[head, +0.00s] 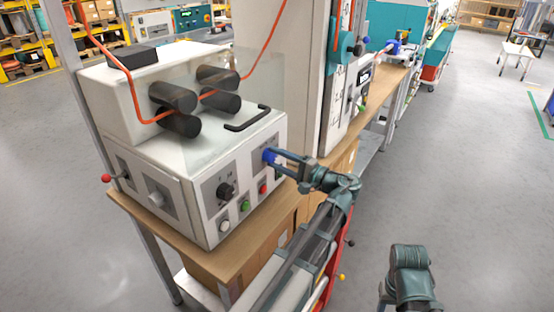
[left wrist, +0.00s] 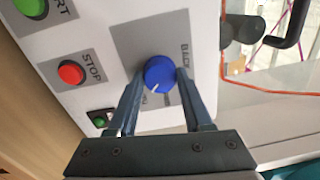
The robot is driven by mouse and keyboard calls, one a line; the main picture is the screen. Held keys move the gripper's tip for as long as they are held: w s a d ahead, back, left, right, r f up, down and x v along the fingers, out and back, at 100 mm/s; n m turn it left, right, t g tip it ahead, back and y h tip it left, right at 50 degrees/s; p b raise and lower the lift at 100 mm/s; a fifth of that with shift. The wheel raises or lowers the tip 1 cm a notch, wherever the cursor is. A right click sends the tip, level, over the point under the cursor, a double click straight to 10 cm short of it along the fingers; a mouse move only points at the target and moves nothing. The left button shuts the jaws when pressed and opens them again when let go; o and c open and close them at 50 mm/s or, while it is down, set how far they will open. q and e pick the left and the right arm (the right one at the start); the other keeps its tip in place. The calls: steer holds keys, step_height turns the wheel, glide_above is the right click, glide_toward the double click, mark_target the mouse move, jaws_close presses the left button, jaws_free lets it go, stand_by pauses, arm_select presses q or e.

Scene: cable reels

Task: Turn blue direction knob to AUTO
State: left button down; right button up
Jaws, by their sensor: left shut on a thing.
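The blue direction knob (head: 269,155) is on the front panel of the white cable machine (head: 130,92). In the left wrist view the knob (left wrist: 160,73) sits on a grey label plate (left wrist: 135,40). A short white mark on it points down and left in that picture. The word BACK shows at the plate's right; the other lettering is partly hidden by a finger. My left gripper (head: 274,158) is shut on the knob, with one finger on each side of it (left wrist: 161,76). My right gripper is out of view; only part of that arm shows.
Near the blue knob are a red STOP button (left wrist: 71,72), a green START button (head: 245,206) and a black knob (head: 226,191). Black rollers (head: 172,96) carry an orange cable above. The wooden bench edge (head: 190,245) runs below the panel. Grey floor is open at right.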

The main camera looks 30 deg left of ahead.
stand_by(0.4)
arm_select(q)
steer(key=shift+c, duration=1.6)
jaws_free()
steer(key=s+d, duration=0.1)
steer(key=d, duration=1.2)
steer(key=shift+d+f, duration=0.3)
steer(key=shift+d, duration=0.1)
